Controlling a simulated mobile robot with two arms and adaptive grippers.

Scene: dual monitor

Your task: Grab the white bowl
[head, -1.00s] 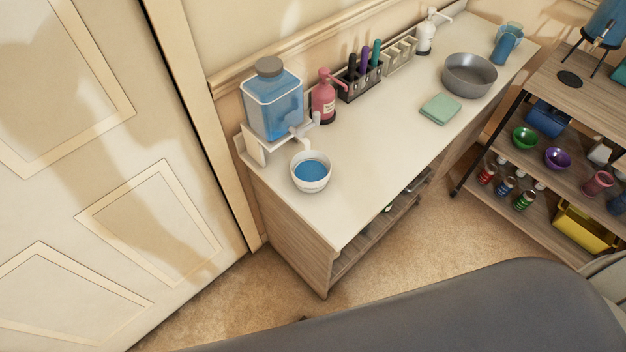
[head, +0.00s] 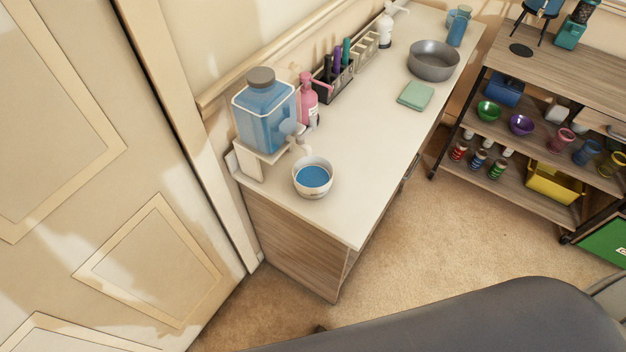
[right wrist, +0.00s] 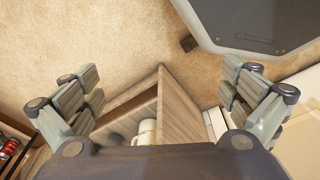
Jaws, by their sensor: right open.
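The white bowl (head: 313,178) stands upright on the near left end of the white counter (head: 345,190), with blue liquid in it. It is just in front of the spout of a blue-filled dispenser (head: 265,112). My right gripper (right wrist: 168,90) shows in the right wrist view with its two fingers spread wide and nothing between them. Below its fingers are the carpet and the wooden side of a cabinet; the bowl is not in that view. Neither gripper shows in the head view.
A pink pump bottle (head: 308,100), a pen rack (head: 335,78), a green cloth (head: 416,96) and a grey basin (head: 434,60) stand along the counter. A shelf cart (head: 545,75) with colored bowls is at right. Carpet (head: 440,235) is open between.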

